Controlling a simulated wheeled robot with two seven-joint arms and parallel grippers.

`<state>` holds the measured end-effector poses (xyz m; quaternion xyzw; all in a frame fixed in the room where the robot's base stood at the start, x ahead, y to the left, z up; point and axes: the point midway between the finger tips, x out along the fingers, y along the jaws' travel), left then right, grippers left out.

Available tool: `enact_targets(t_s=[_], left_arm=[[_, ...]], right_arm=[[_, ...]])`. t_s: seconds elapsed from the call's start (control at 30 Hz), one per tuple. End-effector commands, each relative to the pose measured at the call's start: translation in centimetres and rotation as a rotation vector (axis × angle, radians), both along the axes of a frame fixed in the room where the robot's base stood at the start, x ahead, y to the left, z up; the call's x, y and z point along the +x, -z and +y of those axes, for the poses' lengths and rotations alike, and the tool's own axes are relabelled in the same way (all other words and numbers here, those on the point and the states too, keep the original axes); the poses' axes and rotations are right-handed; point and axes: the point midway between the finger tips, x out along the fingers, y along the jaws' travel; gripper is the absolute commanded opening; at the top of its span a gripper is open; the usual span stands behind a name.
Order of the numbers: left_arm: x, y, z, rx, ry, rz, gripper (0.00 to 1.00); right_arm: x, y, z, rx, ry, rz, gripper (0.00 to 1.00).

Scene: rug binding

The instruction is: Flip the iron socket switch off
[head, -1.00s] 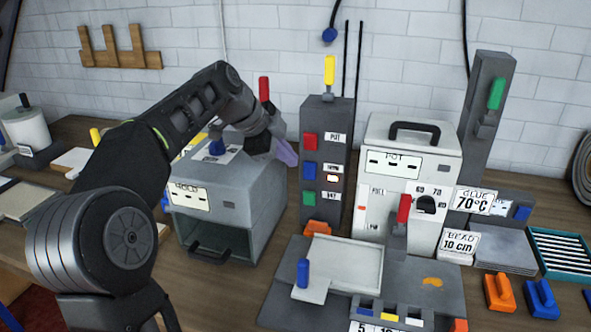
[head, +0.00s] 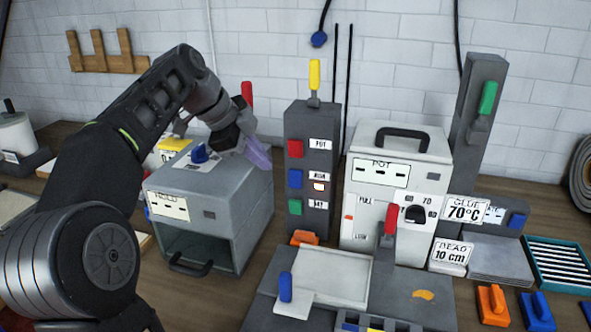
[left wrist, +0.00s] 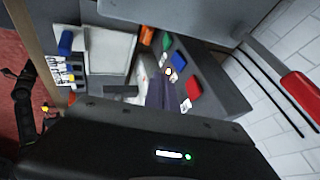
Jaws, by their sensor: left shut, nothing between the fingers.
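The dark grey switch tower (head: 312,130) stands upright at mid-table in the head view. Its front has a red switch (head: 295,148), a blue switch (head: 295,178) and a green switch (head: 295,206) with labels beside them. The blue switch's label looks like IRON, and a small light (head: 319,187) glows below it. My left gripper (head: 258,154), with purple fingers, is shut and empty, just left of the tower and apart from it. In the left wrist view the fingers (left wrist: 163,92) point toward the tower face, near the blue switch (left wrist: 180,60) and red switch (left wrist: 193,88). My right gripper is out of view.
A grey open-fronted box (head: 212,205) sits below and left of my left gripper. A white POT machine (head: 400,160) stands right of the tower. A yellow lever (head: 314,74) tops the tower. A pale tray (head: 330,277) lies in front.

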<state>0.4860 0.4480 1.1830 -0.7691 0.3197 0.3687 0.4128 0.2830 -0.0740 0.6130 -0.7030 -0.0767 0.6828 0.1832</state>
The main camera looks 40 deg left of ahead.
Motion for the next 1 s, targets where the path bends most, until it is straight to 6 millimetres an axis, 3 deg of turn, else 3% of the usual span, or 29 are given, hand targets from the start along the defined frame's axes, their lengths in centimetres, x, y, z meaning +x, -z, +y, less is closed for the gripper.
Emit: enact_targets(t_s=[0.53, 1.0], left_arm=[[0.2, 0.9, -0.2, -0.002, 0.001, 0.007, 0.0], [4.5, 7.8, -1.8, -0.005, 0.001, 0.009, 0.0]], right_arm=[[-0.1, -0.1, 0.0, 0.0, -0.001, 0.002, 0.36], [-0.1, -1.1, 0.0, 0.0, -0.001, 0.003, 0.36]])
